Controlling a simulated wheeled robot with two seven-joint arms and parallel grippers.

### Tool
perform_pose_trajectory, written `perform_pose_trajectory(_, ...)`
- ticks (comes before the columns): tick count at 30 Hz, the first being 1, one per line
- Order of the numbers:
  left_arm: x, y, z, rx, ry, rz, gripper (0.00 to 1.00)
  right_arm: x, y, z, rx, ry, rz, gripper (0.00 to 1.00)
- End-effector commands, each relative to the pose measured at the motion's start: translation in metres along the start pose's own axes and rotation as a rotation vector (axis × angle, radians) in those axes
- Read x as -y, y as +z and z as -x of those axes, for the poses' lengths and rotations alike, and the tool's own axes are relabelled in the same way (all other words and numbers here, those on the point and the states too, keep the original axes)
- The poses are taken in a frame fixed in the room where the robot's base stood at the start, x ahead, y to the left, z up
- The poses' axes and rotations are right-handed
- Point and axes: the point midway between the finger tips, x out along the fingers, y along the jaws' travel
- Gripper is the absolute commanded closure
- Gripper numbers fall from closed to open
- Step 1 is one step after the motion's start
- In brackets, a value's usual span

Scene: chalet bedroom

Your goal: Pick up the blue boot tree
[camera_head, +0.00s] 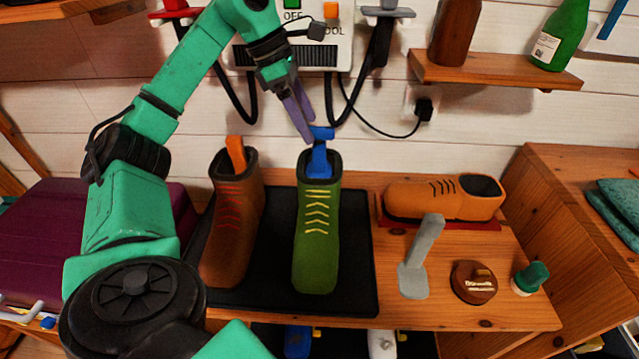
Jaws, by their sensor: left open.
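The blue boot tree (319,162) stands upright in the green boot (317,235) with yellow laces. Its top handle sticks out above the boot's opening, and its lower part is hidden inside. My left gripper (308,130), with purple fingers, is open and empty. It comes down from above, and its fingertips are close to the left of the blue handle. I cannot tell whether they touch it. My right gripper is out of view.
A brown boot (231,225) with an orange boot tree (236,153) stands left on the black mat (272,272). Right are an orange shoe (438,199), a grey boot tree (413,278), a brown tin (473,282) and a green-topped item (531,277). A shelf (495,74) and cables are behind.

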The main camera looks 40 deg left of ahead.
Motion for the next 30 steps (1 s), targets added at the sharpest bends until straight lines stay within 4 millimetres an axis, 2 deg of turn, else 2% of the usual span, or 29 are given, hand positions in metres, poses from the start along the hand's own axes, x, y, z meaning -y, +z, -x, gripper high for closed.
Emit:
perform_pose_trajectory(1,0.001,-0.003,-0.016,-0.002,-0.002,0.000,0.15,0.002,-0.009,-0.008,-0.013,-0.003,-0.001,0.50)
perform_pose_trajectory(3,0.000,-0.002,-0.026,-0.001,-0.001,0.000,0.15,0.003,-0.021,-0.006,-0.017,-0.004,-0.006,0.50)
perform_pose_trajectory(7,-0.001,-0.003,-0.042,-0.002,0.000,0.001,0.15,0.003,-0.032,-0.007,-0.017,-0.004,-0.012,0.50)
perform_pose_trajectory(12,-0.002,-0.008,-0.074,-0.001,-0.002,-0.001,0.15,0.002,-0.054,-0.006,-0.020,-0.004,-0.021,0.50)
perform_pose_trajectory(15,-0.002,-0.007,-0.083,0.000,0.000,0.000,0.15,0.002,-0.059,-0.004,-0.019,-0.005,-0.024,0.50)
perform_pose_trajectory(20,-0.003,-0.006,-0.083,0.001,0.001,0.000,0.15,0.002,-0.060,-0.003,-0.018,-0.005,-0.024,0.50)
perform_pose_trajectory(21,-0.003,-0.006,-0.083,0.001,0.001,0.000,0.19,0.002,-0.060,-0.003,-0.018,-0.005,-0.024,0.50)
perform_pose_trajectory(23,-0.003,-0.006,-0.083,0.001,0.001,0.000,0.42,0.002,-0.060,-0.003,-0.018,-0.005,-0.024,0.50)
perform_pose_trajectory(27,-0.003,-0.006,-0.082,0.001,0.001,0.000,0.95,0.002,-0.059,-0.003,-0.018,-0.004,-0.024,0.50)
perform_pose_trajectory(28,-0.003,-0.006,-0.083,0.001,0.001,0.000,1.00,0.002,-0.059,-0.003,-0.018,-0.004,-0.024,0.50)
perform_pose_trajectory(30,-0.003,-0.006,-0.083,0.001,0.001,0.000,1.00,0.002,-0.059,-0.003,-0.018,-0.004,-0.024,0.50)
